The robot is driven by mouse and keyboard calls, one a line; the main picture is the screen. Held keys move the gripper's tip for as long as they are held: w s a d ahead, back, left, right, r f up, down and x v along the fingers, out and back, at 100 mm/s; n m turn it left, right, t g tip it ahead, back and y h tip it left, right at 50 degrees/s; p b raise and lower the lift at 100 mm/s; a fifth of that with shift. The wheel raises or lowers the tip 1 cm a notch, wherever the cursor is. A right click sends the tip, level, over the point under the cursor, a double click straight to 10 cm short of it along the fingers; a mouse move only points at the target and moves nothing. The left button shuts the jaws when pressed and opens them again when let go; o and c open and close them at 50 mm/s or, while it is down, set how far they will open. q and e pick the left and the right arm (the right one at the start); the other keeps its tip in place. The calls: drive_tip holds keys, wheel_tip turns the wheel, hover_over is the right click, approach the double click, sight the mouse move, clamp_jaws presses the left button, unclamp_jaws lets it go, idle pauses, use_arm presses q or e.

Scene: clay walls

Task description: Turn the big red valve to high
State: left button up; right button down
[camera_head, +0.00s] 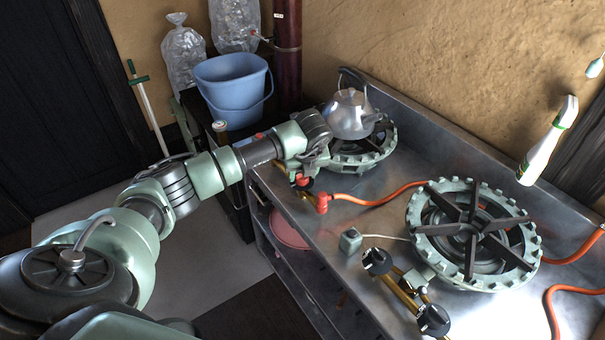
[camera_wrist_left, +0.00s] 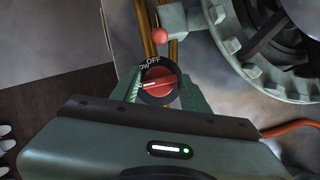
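The red valve is a knob with a red grip bar on a black dial (camera_wrist_left: 159,84), on the brass pipe in front of the far burner. In the left wrist view it sits between the two green fingers of my left gripper (camera_wrist_left: 160,92), which appear to touch its sides. A white line on the red bar points left. The dial lettering "OFF" shows at the top, with "LOW" to its left; other lettering is hidden. In the head view my left gripper (camera_head: 304,178) reaches down onto the knob and mostly covers it. My right gripper is not in view.
A kettle (camera_head: 350,113) stands on the far burner (camera_head: 365,155). The near burner (camera_head: 470,236) is empty, with black knobs (camera_head: 377,262) in front. Orange hoses (camera_head: 385,194) cross the steel counter. A blue bucket (camera_head: 231,88) stands behind my left arm.

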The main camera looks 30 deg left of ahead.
use_arm(q)
drive_tip(key=b+v, duration=0.1)
drive_tip(key=v, duration=0.6)
drive_tip(key=shift+r, duration=0.4)
drive_tip(key=shift+s, duration=0.1)
